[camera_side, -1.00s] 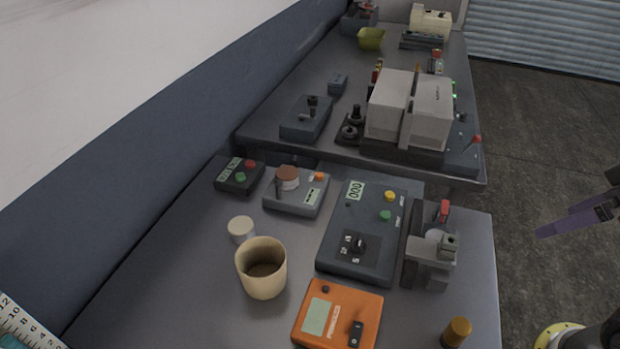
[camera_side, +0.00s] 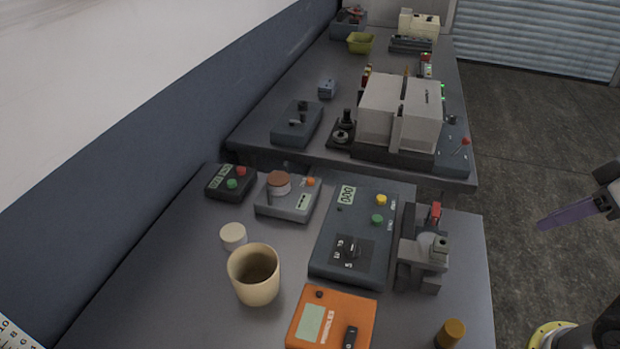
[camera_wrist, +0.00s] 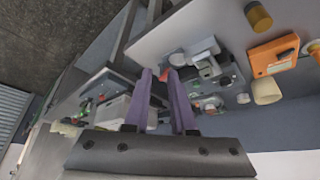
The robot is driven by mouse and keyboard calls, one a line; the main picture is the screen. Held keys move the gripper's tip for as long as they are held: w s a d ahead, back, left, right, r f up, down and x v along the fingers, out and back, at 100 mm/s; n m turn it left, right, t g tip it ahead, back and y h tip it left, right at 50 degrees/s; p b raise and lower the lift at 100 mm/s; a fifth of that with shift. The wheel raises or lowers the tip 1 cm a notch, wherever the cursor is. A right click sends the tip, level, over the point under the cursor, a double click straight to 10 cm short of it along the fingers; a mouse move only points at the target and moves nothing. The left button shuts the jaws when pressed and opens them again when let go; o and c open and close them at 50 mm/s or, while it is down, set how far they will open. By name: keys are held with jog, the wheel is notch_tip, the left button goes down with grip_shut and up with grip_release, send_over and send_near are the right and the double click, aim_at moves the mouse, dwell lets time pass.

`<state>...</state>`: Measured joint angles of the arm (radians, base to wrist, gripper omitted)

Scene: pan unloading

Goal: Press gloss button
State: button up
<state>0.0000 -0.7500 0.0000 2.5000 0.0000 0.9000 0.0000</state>
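An orange handheld device (camera_side: 362,310) with a pale green screen (camera_side: 311,322) lies at the front of the near table. It has a small dark round button (camera_side: 319,294) and a black part (camera_side: 350,337). Its lettering is too small to read, and I cannot tell which button is the gloss one. My gripper's purple fingers show at the right edge of the side view (camera_side: 568,214), off the table's right side and well apart from the device. In the wrist view my gripper (camera_wrist: 160,76) is open and empty, and the orange device (camera_wrist: 272,56) appears at the upper right.
Near the device stand a beige cup (camera_side: 254,277), a white-lidded jar (camera_side: 233,235), a blue-grey box with yellow and green buttons (camera_side: 330,258), a grey clamp-like fixture (camera_side: 421,262) and an amber-capped bottle (camera_side: 451,333). A large grey machine (camera_side: 398,110) stands on the far table.

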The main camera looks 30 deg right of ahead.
grip_shut()
dwell(1.1)
